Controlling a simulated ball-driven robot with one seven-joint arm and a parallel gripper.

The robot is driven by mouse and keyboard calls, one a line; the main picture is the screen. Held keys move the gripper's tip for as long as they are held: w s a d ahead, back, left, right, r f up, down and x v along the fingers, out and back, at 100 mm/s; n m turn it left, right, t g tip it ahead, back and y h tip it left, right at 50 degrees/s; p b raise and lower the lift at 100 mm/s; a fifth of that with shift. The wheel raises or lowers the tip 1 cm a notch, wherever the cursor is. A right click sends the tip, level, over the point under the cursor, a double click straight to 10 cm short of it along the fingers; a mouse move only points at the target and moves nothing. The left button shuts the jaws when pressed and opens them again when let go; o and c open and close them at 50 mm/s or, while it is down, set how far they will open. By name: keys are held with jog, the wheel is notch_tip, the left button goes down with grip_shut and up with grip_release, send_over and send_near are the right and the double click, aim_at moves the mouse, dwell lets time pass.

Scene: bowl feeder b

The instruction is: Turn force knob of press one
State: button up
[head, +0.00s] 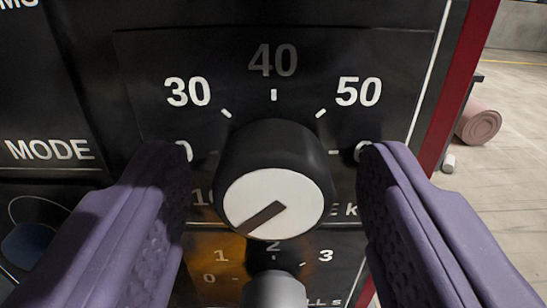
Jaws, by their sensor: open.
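The force knob (275,185) is in the middle of the head view. It has a black body and a white face with a dark pointer line running toward the lower left. Scale numbers 30, 40 and 50 show above it on the black panel (330,60); lower marks are partly hidden by the knob and fingers. My gripper (274,175) is open, with one purple finger to the left of the knob and one to the right. Gaps show between both fingers and the knob.
A smaller grey knob (273,290) with a 0 to 3 scale sits just below. A MODE label (50,150) is at the left, with a blue button (28,245) below it. A red panel edge (462,80) is at right. Beyond it, a pinkish roll (479,124) lies on the floor.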

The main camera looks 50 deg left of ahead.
jog(key=shift+c, duration=0.3)
jog(key=c, duration=1)
